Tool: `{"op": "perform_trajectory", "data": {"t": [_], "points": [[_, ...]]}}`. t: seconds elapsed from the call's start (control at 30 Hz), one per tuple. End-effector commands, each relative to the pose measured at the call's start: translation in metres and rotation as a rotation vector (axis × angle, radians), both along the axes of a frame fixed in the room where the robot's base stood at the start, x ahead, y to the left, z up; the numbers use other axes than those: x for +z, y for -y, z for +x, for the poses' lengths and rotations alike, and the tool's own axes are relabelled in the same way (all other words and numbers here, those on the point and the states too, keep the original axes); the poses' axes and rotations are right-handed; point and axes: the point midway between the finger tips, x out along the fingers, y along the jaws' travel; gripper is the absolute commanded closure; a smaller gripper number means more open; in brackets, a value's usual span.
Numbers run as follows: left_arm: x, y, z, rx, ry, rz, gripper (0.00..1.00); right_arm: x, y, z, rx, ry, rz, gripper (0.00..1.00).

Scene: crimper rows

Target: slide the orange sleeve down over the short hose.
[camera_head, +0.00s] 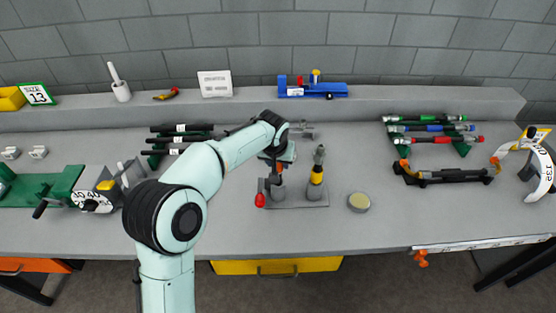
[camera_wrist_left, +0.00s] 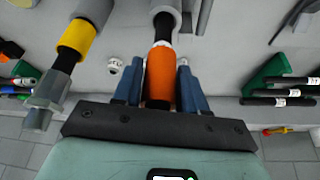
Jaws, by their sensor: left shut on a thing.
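My left gripper (camera_wrist_left: 158,88) is shut on the orange sleeve (camera_wrist_left: 159,72), its blue-grey fingers on either side. The sleeve is in line with the short black hose (camera_wrist_left: 162,27), which stands in a grey holder (camera_wrist_left: 167,5). A thin pale band shows between sleeve and bare hose. How far the sleeve is over the hose cannot be told. In the head view my left gripper (camera_head: 277,160) is above the left holder (camera_head: 277,193) and hides most of the sleeve. My right gripper is not in view.
Beside it stands another hose with a yellow sleeve (camera_head: 316,178) and metal fitting. A red-knobbed lever (camera_head: 260,200) is at the left of the grey base. A round tin (camera_head: 359,202) is to the right. Hose racks (camera_head: 433,130) and a green-based device (camera_head: 60,188) flank the workspace.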

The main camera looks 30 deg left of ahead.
Motion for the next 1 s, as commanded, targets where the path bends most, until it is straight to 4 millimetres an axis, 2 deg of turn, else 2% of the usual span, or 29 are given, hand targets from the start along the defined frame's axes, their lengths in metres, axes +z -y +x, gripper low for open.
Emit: {"op": "perform_trajectory", "data": {"t": [0.47,0.5,0.57,0.87,1.0], "points": [[-0.013,0.000,0.000,0.000,0.000,0.000,0.87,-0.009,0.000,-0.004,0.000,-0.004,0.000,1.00],[-0.012,0.000,0.000,0.000,-0.001,0.000,0.49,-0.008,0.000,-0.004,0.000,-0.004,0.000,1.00],[-0.012,0.000,0.000,0.000,-0.001,0.001,0.29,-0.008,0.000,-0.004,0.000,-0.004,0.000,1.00],[-0.013,0.000,-0.001,-0.001,-0.004,0.000,0.29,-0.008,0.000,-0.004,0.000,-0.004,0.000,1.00],[-0.002,0.001,-0.004,0.000,-0.002,0.000,0.29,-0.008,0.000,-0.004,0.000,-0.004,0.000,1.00]]}}
